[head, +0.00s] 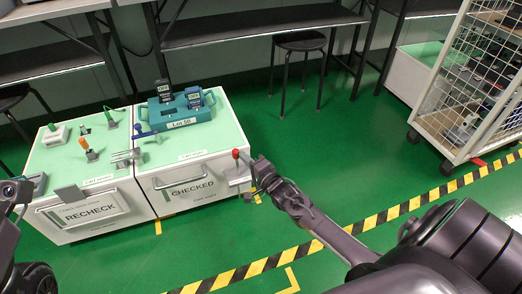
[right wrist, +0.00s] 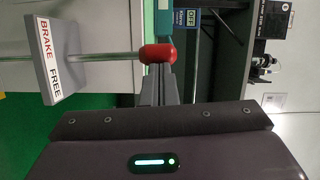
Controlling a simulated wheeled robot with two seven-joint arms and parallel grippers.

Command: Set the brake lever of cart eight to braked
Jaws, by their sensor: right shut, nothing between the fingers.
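The right-hand white cart (head: 185,187), marked CHECKED, has a lever with a red knob (head: 236,153) at its right front corner. The cart's small name label is too small to read for certain. In the right wrist view the red knob (right wrist: 158,53) sits on a thin metal rod, which runs across a grey plate (right wrist: 55,50) lettered BRAKE and FREE. I cannot tell which word the lever stands at. My right gripper (head: 249,161) is shut and empty, its fingertips (right wrist: 158,72) right beside the knob; contact is unclear. My left gripper's fingers are not visible.
The left cart (head: 95,216), marked RECHECK, stands against it with small handheld tools on top. A teal case (head: 180,112) with testers sits on the CHECKED cart. A wire cage trolley (head: 470,90) stands at right. Green floor between is clear, with a black stool (head: 300,42) behind.

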